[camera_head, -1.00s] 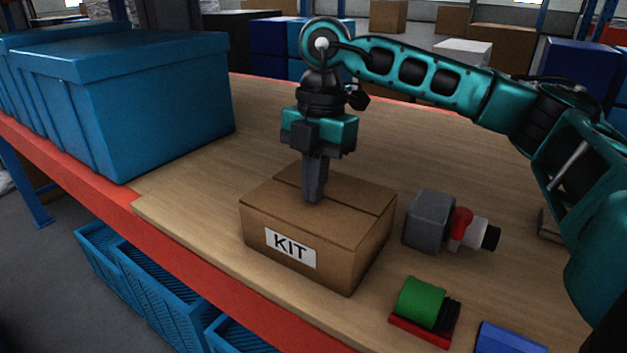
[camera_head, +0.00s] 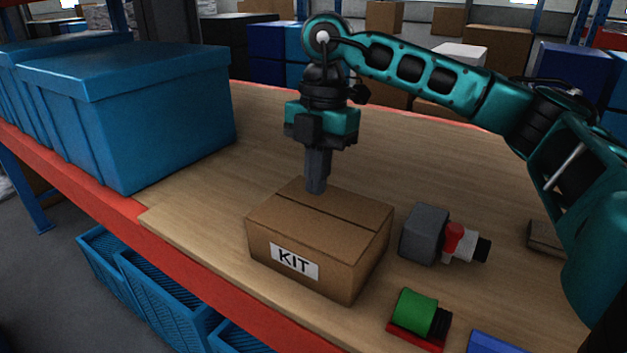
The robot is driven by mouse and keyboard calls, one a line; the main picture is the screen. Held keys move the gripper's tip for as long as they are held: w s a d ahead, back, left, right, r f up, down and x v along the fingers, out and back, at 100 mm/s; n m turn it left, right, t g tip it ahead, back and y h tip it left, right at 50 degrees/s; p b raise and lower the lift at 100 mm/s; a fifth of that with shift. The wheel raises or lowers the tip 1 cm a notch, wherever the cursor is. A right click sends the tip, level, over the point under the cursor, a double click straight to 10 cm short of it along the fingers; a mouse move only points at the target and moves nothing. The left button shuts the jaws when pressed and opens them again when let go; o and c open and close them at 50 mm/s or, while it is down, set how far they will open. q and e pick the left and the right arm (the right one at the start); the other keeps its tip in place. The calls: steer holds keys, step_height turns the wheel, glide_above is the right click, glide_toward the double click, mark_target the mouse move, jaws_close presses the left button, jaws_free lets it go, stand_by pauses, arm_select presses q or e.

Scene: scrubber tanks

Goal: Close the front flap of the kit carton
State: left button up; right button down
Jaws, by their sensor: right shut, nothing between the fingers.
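The brown kit carton (camera_head: 318,246) stands on the wooden bench top, its KIT label on the side facing the lower left. Its top looks flat, with one dark seam between two flaps. The front flap (camera_head: 300,222), above the label side, lies down level with the rear flap (camera_head: 345,205). My right gripper (camera_head: 316,190) points straight down with its fingers together and empty, at the rear part of the carton top. I cannot tell whether the fingertips touch the cardboard. My left gripper is not in view.
A grey block-shaped part with a red and white fitting (camera_head: 425,235) stands right of the carton. A green cylinder on a red base (camera_head: 415,312) and a blue item (camera_head: 495,343) lie nearer. Large blue bins (camera_head: 130,115) stand left. Bench behind the carton is clear.

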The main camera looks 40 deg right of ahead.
step_height(320, 180, up, 5)
step_height(320, 180, up, 5)
glide_above(314, 217)
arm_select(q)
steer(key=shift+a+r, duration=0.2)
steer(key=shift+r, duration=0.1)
arm_select(e)
steer(key=shift+d+r, duration=0.3)
steer(key=shift+r, duration=0.15)
